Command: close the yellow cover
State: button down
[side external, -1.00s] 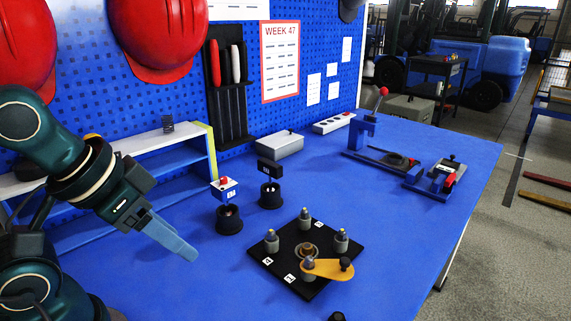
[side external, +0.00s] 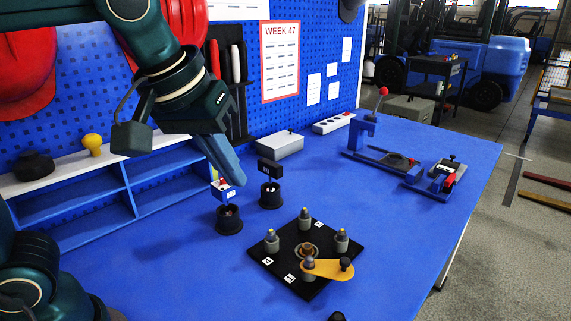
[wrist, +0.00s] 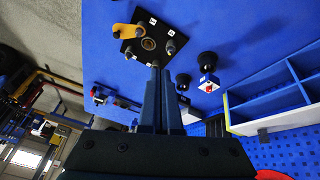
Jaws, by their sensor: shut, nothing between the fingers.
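The yellow cover (side external: 327,269) is a flat arm with a black knob (side external: 346,264) at its outer end. It sits at the front right of a black square plate (side external: 276,272) and reaches past the plate's edge. The round brown-and-metal centre (side external: 308,249) of the plate is uncovered beside it. The cover also shows in the wrist view (wrist: 126,32), left of the open ring (wrist: 149,44). My gripper (side external: 236,181) is shut and empty, in the air to the upper left of the plate. Its fingers (wrist: 157,70) point toward the plate in the wrist view.
Several grey posts with brass tips stand on the plate. Two black cups (side external: 229,219) (side external: 270,195) with small signs are near my gripper. A blue shelf (side external: 150,186) stands at left, a grey box (side external: 279,145) behind. A clamp fixture (side external: 370,146) is at right. Table right of the plate is clear.

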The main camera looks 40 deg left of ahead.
jog(key=w+d+f, duration=0.2)
jog(key=w+d, duration=0.3)
jog(key=d, duration=0.1)
jog(key=m+g, duration=0.2)
send_near(342, 275)
jog(key=shift+y, duration=0.3)
jog(key=s+f, duration=0.1)
jog(key=f, duration=0.1)
jog(key=s+d+f, duration=0.1)
jog(key=f, duration=0.1)
jog(key=shift+s+f, duration=0.15)
jog(key=shift+s, duration=0.2)
jog(key=shift+w+a+f, duration=0.1)
jog(key=shift+w+a, duration=0.05)
jog(key=shift+w, duration=0.4)
jog(key=shift+w+a, duration=0.1)
jog(key=shift+w, duration=0.5)
jog(key=shift+w+a+f, duration=0.1)
jog(key=shift+w+a, duration=0.1)
jog(key=shift+w, duration=0.55)
